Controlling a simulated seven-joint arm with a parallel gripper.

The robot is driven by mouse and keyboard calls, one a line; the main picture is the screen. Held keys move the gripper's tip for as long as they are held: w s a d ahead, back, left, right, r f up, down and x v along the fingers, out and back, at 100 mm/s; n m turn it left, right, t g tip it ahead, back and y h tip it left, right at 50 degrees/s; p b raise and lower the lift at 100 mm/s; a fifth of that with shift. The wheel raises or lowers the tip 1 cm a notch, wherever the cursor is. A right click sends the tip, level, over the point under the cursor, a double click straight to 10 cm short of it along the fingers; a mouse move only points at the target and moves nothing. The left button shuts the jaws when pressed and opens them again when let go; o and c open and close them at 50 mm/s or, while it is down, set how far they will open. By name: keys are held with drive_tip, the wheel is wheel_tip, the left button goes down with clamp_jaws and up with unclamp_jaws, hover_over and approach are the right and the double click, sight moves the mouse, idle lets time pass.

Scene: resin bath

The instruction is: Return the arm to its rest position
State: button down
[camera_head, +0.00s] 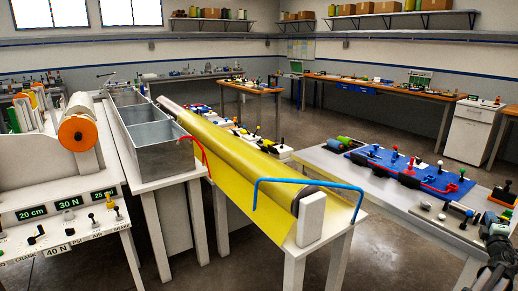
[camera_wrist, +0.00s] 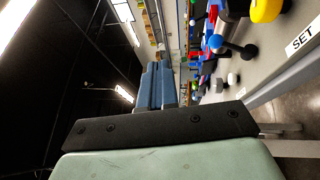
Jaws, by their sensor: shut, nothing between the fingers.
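My gripper (camera_wrist: 157,68) shows in the middle of the wrist view. Its two blue-grey fingers lie together, shut, with nothing visible between them. They point away from the dark bracket and pale green body below. No object touches the fingertips in that view. In the head view a dark piece of my arm (camera_head: 497,248) shows at the bottom right edge, beside the right-hand table. The rest of the arm is cut off by the frame there.
A white table (camera_head: 330,160) holds a blue board (camera_head: 390,168) with coloured knobs. Left of it are a yellow roll (camera_head: 235,155) with a blue bar (camera_head: 305,181), metal bins (camera_head: 160,133) and a white console (camera_head: 50,160). Coloured knobs, including a blue one (camera_wrist: 216,42), lie right of my fingers.

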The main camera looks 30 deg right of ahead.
drive_tip(key=s+f+m+g+y, duration=0.2)
drive_tip(key=s+f+m+g, duration=0.5)
drive_tip(key=s+m+g, duration=0.7)
drive_tip(key=a+f+m+y, duration=0.7)
drive_tip(key=a+f, duration=0.6)
drive_tip(key=f, duration=0.2)
drive_tip(key=w+a+f+t+y, duration=0.2)
drive_tip(key=w+a+f+y, duration=0.1)
drive_tip(key=w+a+f, duration=0.6)
drive_tip(key=w+a+f+t+y, duration=0.1)
drive_tip(key=w+a+f+y, duration=0.3)
drive_tip(key=w+a+f, duration=0.55)
drive_tip(key=w+a+f+n+y, duration=0.25)
drive_tip(key=w+a, duration=0.35)
drive_tip(key=a, duration=0.6)
drive_tip(key=w+a+f+n+y, duration=0.1)
drive_tip(key=w+a+f, duration=0.35)
drive_tip(key=a, duration=0.75)
drive_tip(key=a+f+n+g, duration=0.1)
drive_tip(key=a+f+n, duration=0.1)
drive_tip(key=a, duration=1)
drive_tip(key=s+a+f+n+g+h, duration=0.1)
drive_tip(key=a+n, duration=0.4)
drive_tip(key=a, duration=0.7)
drive_tip(key=s+a+f+n+g+h, duration=0.1)
drive_tip(key=a+f+n+g, duration=0.2)
drive_tip(key=a, duration=0.9)
drive_tip(key=shift+f+n, duration=0.55)
drive_tip(key=shift+f, duration=0.2)
